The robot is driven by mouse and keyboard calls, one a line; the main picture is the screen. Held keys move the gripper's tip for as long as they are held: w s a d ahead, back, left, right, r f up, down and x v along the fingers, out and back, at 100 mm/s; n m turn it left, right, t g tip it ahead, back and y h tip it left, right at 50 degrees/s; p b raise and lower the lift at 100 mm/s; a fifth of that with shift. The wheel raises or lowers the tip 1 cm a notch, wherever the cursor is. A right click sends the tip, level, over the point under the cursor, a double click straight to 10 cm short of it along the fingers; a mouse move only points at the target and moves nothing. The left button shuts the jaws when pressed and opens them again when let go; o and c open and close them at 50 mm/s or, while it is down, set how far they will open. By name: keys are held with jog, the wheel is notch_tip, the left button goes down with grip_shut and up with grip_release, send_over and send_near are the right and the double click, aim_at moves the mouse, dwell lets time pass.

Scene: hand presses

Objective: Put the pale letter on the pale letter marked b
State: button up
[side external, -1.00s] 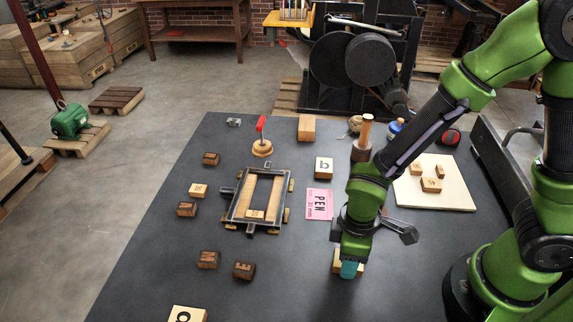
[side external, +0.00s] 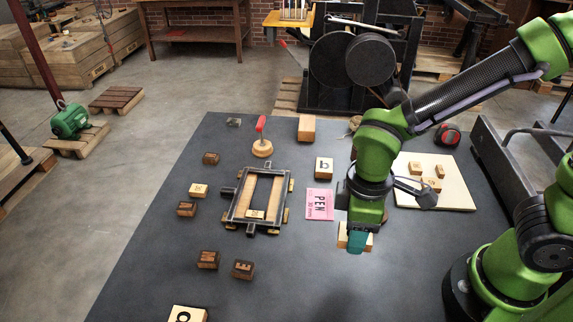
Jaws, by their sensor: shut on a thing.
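My gripper (side external: 357,243) points down, right of the pink card, shut on a pale letter block (side external: 342,236). The teal fingers cover much of this block, and its letter cannot be read. The block seems to be just above the dark table, but the gap is hard to judge. Another pale block (side external: 324,166) stands behind and to the left of my gripper; its dark letter looks like a b seen turned. A third large pale block (side external: 188,314) with a dark letter is cut off at the bottom edge.
A pink PEN card (side external: 319,204) lies between the metal frame (side external: 233,207) and my gripper. Several small dark letter blocks (side external: 208,259) lie at left. A pale board (side external: 455,193) with small blocks is at right. A red-handled stamp (side external: 262,146) stands behind the frame.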

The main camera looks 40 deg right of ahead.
jog(key=a+f, duration=0.2)
jog(key=a, duration=0.9)
jog(key=m, duration=0.4)
send_over(186, 320)
jog(key=shift+f, duration=0.65)
jog(key=shift+w+f, duration=0.1)
jog(key=shift+f, duration=1.65)
jog(key=o, duration=1)
jog(key=shift+f, duration=0.15)
jog(key=shift+o, duration=0.2)
